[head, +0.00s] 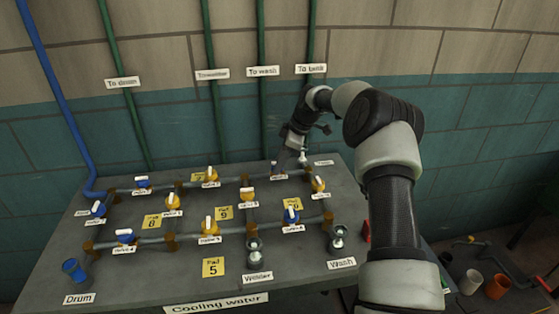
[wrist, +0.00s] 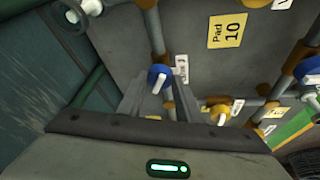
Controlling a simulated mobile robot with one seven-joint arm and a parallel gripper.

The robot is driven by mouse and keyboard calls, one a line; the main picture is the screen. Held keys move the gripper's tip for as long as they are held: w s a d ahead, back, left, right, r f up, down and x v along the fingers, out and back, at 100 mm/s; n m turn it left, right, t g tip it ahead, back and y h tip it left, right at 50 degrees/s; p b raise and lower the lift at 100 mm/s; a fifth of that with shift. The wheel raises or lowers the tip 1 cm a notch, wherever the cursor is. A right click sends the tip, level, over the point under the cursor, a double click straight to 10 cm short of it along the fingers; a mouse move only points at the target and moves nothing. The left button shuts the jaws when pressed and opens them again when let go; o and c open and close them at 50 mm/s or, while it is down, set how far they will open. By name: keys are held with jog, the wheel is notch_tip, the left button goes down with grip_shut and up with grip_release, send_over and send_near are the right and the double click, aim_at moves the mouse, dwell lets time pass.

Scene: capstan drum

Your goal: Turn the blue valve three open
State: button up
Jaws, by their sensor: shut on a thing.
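A blue valve (head: 274,169) with a white handle sits on the pipe at the back right of the panel, with my gripper (head: 283,163) at it. In the wrist view the blue valve (wrist: 161,71) lies between the tips of my two fingers (wrist: 160,97), its white handle (wrist: 158,86) pointing toward my palm. My gripper is shut on this handle. The label (wrist: 181,68) beside the valve is turned sideways and too small to read surely. In the head view my wrist and fingers hide part of the valve.
Other blue valves (head: 142,183) and yellow valves (head: 210,174) stand on the pipes nearby, one yellow valve (head: 318,184) just to the right. Yellow pad cards (head: 224,213) lie on the grey panel (head: 120,265). Green pipes (head: 263,100) run up the wall behind.

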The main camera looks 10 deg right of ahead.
jog(key=n+g+p, duration=0.1)
jog(key=n, duration=0.2)
jog(key=shift+w+r+p, duration=0.1)
jog(key=shift+w+p, duration=0.05)
jog(key=shift+p, duration=0.15)
jog(key=shift+w+d+n+g+y+p, duration=0.1)
jog(key=shift+n+g+y+p, duration=0.3)
jog(key=shift+n+p, duration=0.65)
jog(key=shift+n, duration=0.55)
jog(key=o, duration=1)
jog(key=shift+o, duration=0.2)
notch_tip(320, 180, up, 8)
jog(key=p, duration=0.4)
jog(key=shift+r+p, duration=0.25)
jog(key=shift+p, duration=0.05)
jog(key=shift+r+p, duration=0.65)
jog(key=shift+p, duration=0.1)
